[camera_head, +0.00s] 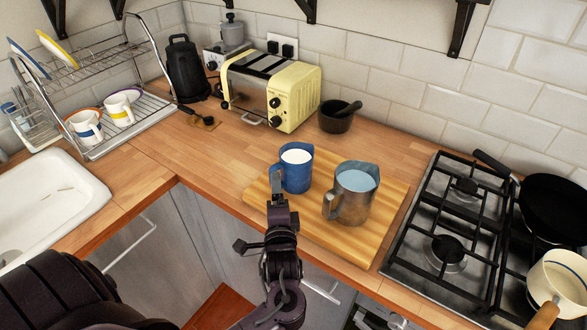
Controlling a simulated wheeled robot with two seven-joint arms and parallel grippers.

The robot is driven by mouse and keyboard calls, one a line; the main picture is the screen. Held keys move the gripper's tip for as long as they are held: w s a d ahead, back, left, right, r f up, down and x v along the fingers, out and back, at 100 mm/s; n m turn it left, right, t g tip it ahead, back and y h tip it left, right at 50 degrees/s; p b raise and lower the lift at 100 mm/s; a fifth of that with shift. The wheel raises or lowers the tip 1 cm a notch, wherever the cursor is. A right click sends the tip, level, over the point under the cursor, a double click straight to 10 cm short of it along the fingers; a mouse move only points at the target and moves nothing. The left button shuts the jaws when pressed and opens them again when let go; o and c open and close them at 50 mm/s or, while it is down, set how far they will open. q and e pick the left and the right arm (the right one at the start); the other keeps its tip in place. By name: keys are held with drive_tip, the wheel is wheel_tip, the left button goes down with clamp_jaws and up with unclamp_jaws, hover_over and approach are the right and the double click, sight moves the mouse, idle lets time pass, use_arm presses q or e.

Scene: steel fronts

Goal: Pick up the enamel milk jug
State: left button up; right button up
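The blue enamel milk jug (297,179) stands upright on a wooden board (257,207), with a white surface inside its rim. Its handle is on the left side, facing my arm. A steel jug (355,194) stands close to its right on the same board. My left gripper (279,205) comes up from below and is right at the near left side of the blue jug, by the lower end of its handle. Whether its fingers touch or enclose the handle cannot be told. My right gripper is not in view.
A gas hob (446,232) with a black pan (553,207) and a cream pot (558,284) is at the right. A yellow toaster (290,98) and a dark mortar (335,122) stand behind. A dish rack (100,135) and sink (45,200) are left. Counter left of the board is clear.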

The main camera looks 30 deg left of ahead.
sight(291, 172)
use_arm(q)
drive_tip(key=shift+x, duration=0.95)
drive_tip(key=p+x, duration=0.1)
drive_tip(key=x, duration=0.3)
drive_tip(key=shift+w+a+f, duration=0.1)
drive_tip(key=shift+w+a, duration=0.15)
drive_tip(key=shift+w, duration=0.1)
drive_tip(key=shift+w+a+f, duration=0.15)
drive_tip(key=shift+w, duration=0.1)
drive_tip(key=shift+s, duration=0.1)
drive_tip(key=shift+c, duration=0.4)
drive_tip(key=c, duration=1.2)
drive_tip(key=shift+c, duration=0.6)
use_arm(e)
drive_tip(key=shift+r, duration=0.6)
use_arm(q)
drive_tip(key=shift+r, duration=0.3)
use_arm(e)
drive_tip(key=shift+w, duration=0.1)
